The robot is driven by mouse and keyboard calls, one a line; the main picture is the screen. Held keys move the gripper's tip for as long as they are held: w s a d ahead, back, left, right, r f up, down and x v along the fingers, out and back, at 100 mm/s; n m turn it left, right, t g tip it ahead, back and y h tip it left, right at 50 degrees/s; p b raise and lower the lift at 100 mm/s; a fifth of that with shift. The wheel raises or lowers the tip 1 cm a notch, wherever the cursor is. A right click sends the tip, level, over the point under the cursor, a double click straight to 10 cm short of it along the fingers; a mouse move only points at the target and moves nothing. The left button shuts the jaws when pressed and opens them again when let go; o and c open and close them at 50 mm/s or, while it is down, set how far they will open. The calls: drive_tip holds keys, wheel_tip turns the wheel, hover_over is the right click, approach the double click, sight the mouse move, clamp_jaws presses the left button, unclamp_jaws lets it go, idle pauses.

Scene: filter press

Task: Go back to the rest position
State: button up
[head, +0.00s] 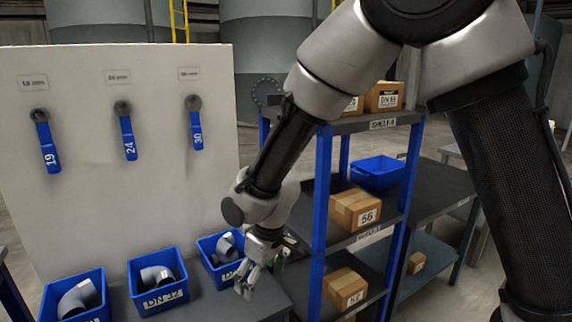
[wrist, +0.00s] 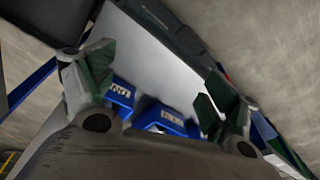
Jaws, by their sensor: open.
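My gripper (head: 250,284) hangs low in the head view, beside the rightmost blue bin and in front of the blue shelf rack. In the wrist view my gripper (wrist: 155,92) shows its two fingers with green pads spread wide apart, with nothing between them. My arm comes down from the upper right of the head view, bent at the elbow.
A white panel (head: 90,215) carries blue-handled valves 19, 24 and 30. Blue bins (head: 160,299) with grey pipe fittings stand on a dark bench below. The blue rack (head: 322,190) holds boxes close to my forearm. A blue tote (head: 378,174) sits behind.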

drive_tip(key=s+d+r+m+t, duration=0.1)
drive_tip(key=s+d+r+m, duration=0.2)
drive_tip(key=d+r, duration=0.4)
drive_tip(key=s+d+r+m+t+h, duration=0.1)
drive_tip(key=s+d+r+m, duration=0.3)
drive_tip(key=d, duration=1.7)
drive_tip(key=s+d+r+m+t, duration=0.1)
drive_tip(key=s+d+r+m, duration=0.3)
drive_tip(key=d+r, duration=0.7)
drive_tip(key=s+d, duration=0.1)
drive_tip(key=d, duration=0.2)
drive_tip(key=shift+s+d+r+h, duration=0.15)
drive_tip(key=shift+r+h, duration=0.1)
drive_tip(key=shift+h, duration=0.15)
